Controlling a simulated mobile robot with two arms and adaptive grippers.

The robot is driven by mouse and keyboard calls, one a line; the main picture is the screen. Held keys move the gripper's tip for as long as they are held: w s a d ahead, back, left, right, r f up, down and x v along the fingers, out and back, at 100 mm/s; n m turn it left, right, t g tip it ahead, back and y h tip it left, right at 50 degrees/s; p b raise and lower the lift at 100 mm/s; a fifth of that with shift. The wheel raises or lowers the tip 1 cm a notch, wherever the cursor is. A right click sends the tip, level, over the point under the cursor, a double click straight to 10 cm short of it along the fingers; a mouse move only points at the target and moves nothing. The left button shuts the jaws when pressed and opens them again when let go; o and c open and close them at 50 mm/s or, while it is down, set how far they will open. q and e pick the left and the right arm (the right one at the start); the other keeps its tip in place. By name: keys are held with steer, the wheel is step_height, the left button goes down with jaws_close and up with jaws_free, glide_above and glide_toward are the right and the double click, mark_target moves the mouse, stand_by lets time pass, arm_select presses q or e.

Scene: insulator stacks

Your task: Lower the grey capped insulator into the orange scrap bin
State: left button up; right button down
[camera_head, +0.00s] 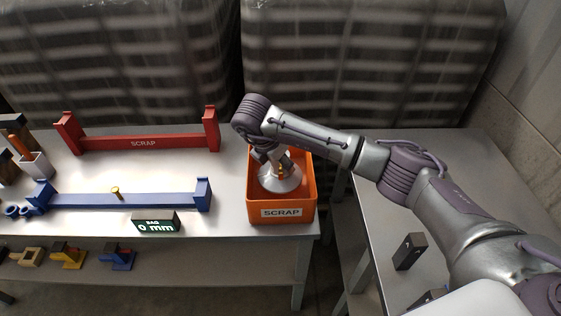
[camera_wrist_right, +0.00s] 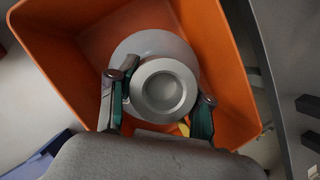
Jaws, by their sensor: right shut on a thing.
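The orange scrap bin (camera_head: 282,213) stands at the right end of the left table, with a white SCRAP label on its front. The grey capped insulator (camera_head: 281,183) is inside the bin's opening, cap up. In the right wrist view the insulator (camera_wrist_right: 164,90) shows its round cap and wider disc within the orange walls of the bin (camera_wrist_right: 222,60). My right gripper (camera_head: 270,158) is shut on the insulator near its cap, with one finger on each side (camera_wrist_right: 160,100). Whether the insulator touches the bin floor is hidden. My left gripper is not in view.
A green-black display (camera_head: 156,222) reads 0 mm. A dark block (camera_head: 410,251) stands on the right table (camera_head: 385,225).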

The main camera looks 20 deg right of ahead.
steer(key=shift+f+b, duration=1.85)
steer(key=shift+f, duration=0.45)
stand_by(1.2)
